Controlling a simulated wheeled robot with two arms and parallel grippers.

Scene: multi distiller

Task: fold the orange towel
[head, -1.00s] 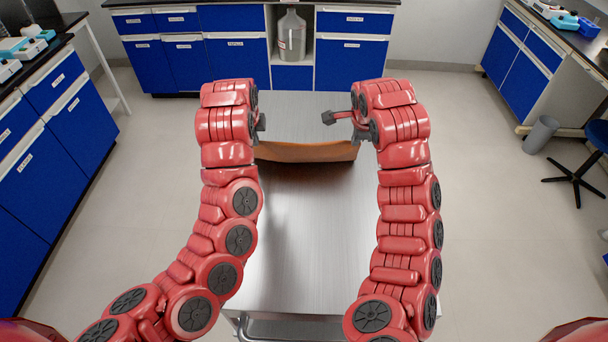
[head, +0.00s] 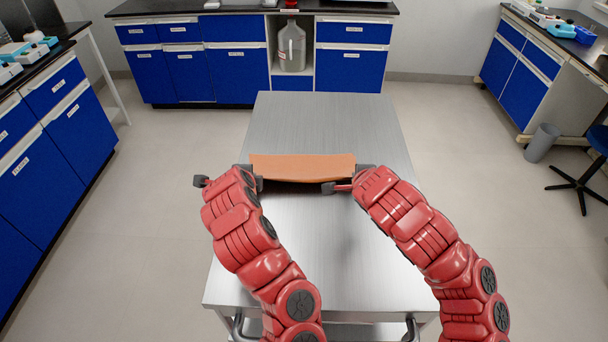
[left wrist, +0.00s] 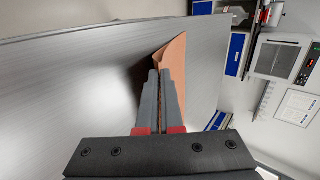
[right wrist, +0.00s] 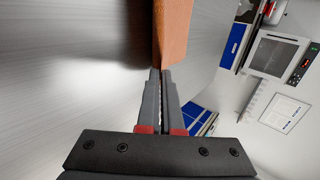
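The orange towel (head: 303,167) is a strip stretched between my two grippers across the middle of the metal table. Its near edge casts a dark shadow on the table top, so that edge appears raised a little. My left gripper (head: 257,181) is at its left end. In the left wrist view the fingers (left wrist: 160,80) are closed on the towel (left wrist: 174,65). My right gripper (head: 352,184) is at its right end. In the right wrist view the fingers (right wrist: 161,78) are closed on the towel (right wrist: 174,30). The towel's underside is hidden.
The metal table (head: 330,120) is otherwise bare, with free room behind and in front of the towel. Blue cabinets stand at the back (head: 236,72) and left (head: 60,140), apart from the table. A grey bin (head: 541,143) and a blue stool (head: 583,170) are on the right.

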